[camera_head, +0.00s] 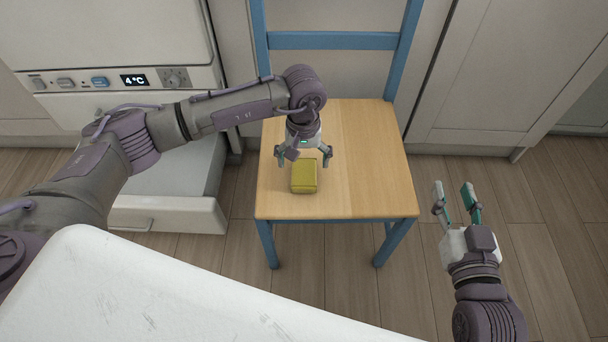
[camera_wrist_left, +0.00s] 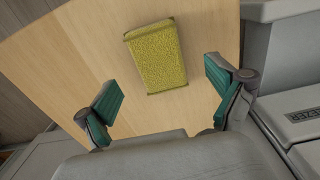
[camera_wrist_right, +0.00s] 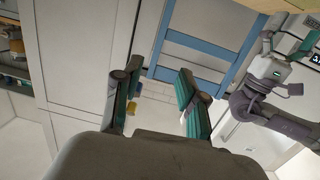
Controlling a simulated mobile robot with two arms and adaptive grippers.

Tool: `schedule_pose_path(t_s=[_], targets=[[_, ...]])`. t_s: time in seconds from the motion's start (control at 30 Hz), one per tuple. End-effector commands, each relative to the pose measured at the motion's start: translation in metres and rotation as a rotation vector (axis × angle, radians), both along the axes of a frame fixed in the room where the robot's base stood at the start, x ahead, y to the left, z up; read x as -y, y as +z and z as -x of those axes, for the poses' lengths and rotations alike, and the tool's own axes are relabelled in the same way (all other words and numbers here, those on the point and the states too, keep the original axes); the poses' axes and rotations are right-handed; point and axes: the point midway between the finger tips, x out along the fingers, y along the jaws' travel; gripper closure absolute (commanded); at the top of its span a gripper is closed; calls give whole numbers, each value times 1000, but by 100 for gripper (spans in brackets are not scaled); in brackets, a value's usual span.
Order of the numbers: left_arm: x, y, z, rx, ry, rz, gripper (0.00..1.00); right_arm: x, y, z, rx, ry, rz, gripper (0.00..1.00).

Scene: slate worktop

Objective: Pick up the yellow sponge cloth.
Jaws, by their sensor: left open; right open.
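The yellow sponge cloth (camera_head: 304,177) is a small block lying on the wooden chair seat, toward its front left. In the left wrist view the sponge cloth (camera_wrist_left: 157,56) lies flat on the seat, beyond the fingertips and between their lines. My left gripper (camera_head: 304,160) is open and empty above the seat, just behind the sponge cloth in the head view. Its two teal-padded fingers (camera_wrist_left: 165,90) are spread and do not touch it. My right gripper (camera_head: 455,188) is open and empty, out to the right of the chair over the floor.
The chair (camera_head: 365,165) has a pale wood seat and a blue frame; its backrest (camera_head: 333,40) rises behind my left gripper. A white surface (camera_head: 180,300) fills the lower left. An appliance with a display (camera_head: 134,80) stands left. Floor (camera_head: 540,240) is open at right.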

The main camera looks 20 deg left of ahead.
Motion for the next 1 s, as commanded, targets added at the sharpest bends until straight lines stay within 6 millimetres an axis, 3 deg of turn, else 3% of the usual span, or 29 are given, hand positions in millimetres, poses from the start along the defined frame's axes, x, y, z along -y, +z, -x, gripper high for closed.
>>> schedule_pose_path(t_s=[0.4,0.73,1.0], targets=[[1,-46,-3,-2,1,2,6,-9,56,0,332,20,-87,59],[1,-49,-3,-1,1,1,6,-9,64,1,371,22,-98,59],[1,-49,-3,-1,1,1,50,-9,64,1,370,22,-97,59]])
